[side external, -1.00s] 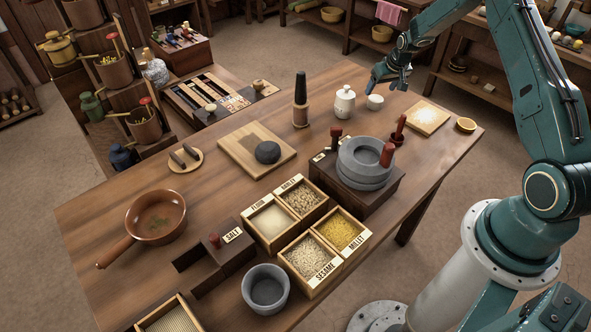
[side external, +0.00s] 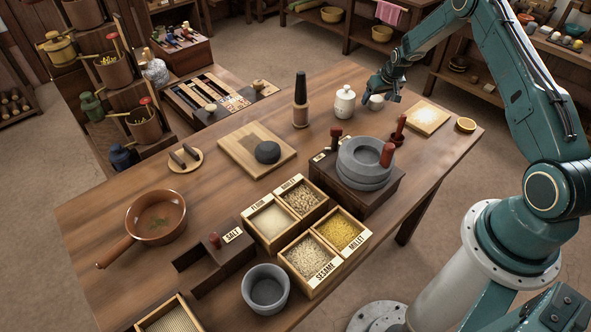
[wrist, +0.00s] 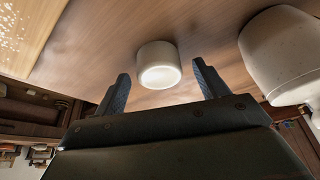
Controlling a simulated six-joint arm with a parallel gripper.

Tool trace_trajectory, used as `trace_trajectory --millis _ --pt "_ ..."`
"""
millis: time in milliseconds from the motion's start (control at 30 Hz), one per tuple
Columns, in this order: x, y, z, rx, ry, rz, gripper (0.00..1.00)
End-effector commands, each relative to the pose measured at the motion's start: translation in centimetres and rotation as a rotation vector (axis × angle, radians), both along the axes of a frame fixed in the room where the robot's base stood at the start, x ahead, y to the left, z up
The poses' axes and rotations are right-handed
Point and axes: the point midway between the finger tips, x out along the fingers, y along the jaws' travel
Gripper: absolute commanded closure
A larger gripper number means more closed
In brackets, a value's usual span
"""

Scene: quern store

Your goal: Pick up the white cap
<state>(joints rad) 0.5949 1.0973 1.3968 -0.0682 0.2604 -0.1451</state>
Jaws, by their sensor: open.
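The white cap (side external: 376,102) is a small, short round piece on the table near its far edge, just right of a white lidded jar. In the wrist view the white cap (wrist: 158,65) lies ahead of the gap between my fingers, nearly centred, with its pale round face toward me. My gripper (side external: 384,92) is just above and beside the cap in the side view. In the wrist view my gripper (wrist: 160,85) is open, with one finger to each side and nothing held. The fingers appear apart from the cap.
The white jar (side external: 344,102) stands close left of the cap; in the wrist view it is close on the right. A floury board (side external: 427,118) lies to the right, with a small bowl (side external: 466,125) beyond. The stone quern (side external: 365,165) stands nearer on its dark base.

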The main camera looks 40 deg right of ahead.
Motion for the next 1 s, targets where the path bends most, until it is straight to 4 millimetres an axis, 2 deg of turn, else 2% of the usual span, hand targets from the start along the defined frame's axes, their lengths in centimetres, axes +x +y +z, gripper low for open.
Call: trace_trajectory --millis 400,433,667,1000 --pt "0.01 -0.01 0.05 0.0 -0.001 0.0 0.27" --pt "0.01 -0.01 0.05 0.0 -0.001 0.0 0.29" --pt "0.0 0.0 0.05 0.0 -0.001 0.0 0.74" --pt "0.03 -0.02 0.21 0.0 -0.001 0.0 0.76"
